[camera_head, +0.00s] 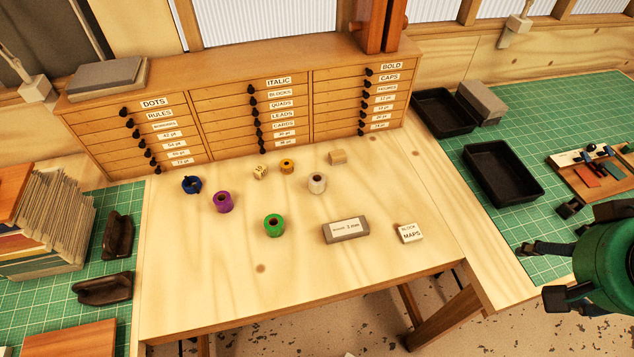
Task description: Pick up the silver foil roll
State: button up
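The silver foil roll (317,187) stands on end on the pale wooden table, right of the middle of the group, its dark core facing up. Other foil rolls stand nearby: gold-orange (287,169) to its upper left, green (274,229) to its lower left, purple (223,206) and blue (191,187) farther left. My gripper (538,274) is at the right edge, far to the right of the silver roll. Its two black fingers are spread apart with nothing between them.
A wooden block (338,157) and a numbered cube (260,172) lie near the silver roll. A grey labelled block (346,231) and a white MAPS block (409,234) lie in front. A drawer cabinet (250,85) stands behind. Black trays (503,203) are at right.

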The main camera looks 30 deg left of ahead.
jog(key=w+a+r+g+p, duration=0.2)
jog(key=w+a, duration=0.8)
jog(key=w, duration=0.1)
jog(key=n+g+p, duration=0.1)
jog(key=g+p, duration=0.2)
jog(key=p, duration=0.1)
send_over(317, 178)
notch_tip(317, 178, down, 22)
jog(key=shift+f, duration=0.1)
jog(key=shift+f+b, duration=0.35)
jog(key=shift+f, duration=3.95)
jog(key=shift+f, duration=2.6)
